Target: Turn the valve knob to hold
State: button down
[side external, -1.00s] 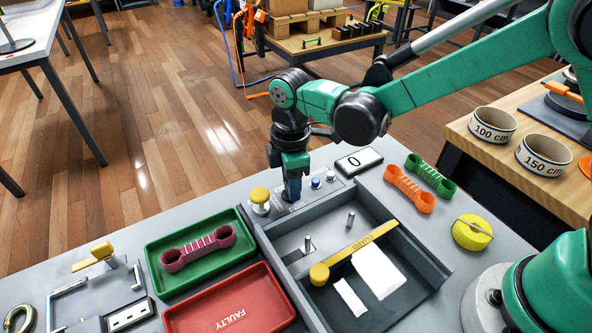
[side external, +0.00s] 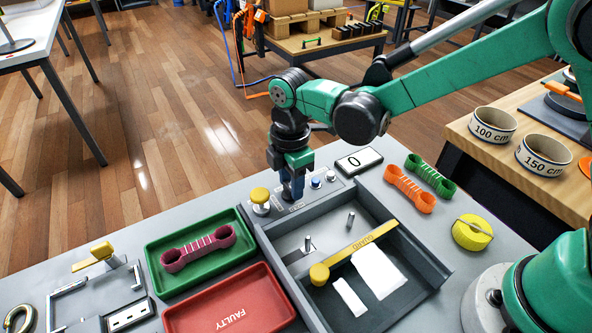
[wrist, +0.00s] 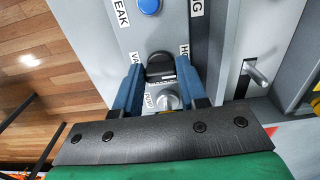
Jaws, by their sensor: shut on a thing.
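The valve knob (wrist: 160,66), a dark rounded knob, shows in the wrist view between the two blue fingers of my gripper (wrist: 160,78). The fingers are shut on it from both sides. In the side view my gripper (side external: 293,190) points down at the grey panel (side external: 328,193) behind the tray, and its fingers hide the knob. A label starting "HO" (wrist: 184,52) is partly visible to the right of the knob. The knob's pointer is not clear, so its exact setting cannot be told.
A yellow-topped knob (side external: 260,200) stands left of my gripper.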

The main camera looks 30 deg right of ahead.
jog(key=c, duration=0.8)
grip_release()
jog(key=shift+o, duration=0.2)
jog(key=shift+r, duration=2.85)
jog(key=shift+d+r, duration=0.15)
jog(key=s+d+r+m+t, duration=0.2)
jog(key=s+d+m+t, duration=0.1)
jog(key=d+m, duration=0.4)
jog(key=s+d+r+m+t, duration=0.3)
jog(key=s+d+m+t, duration=0.1)
jog(key=m, duration=0.7)
jog(key=s+d, duration=0.1)
jog(key=d, duration=0.1)
jog(key=shift+s+d, duration=0.3)
jog(key=shift+d, duration=0.1)
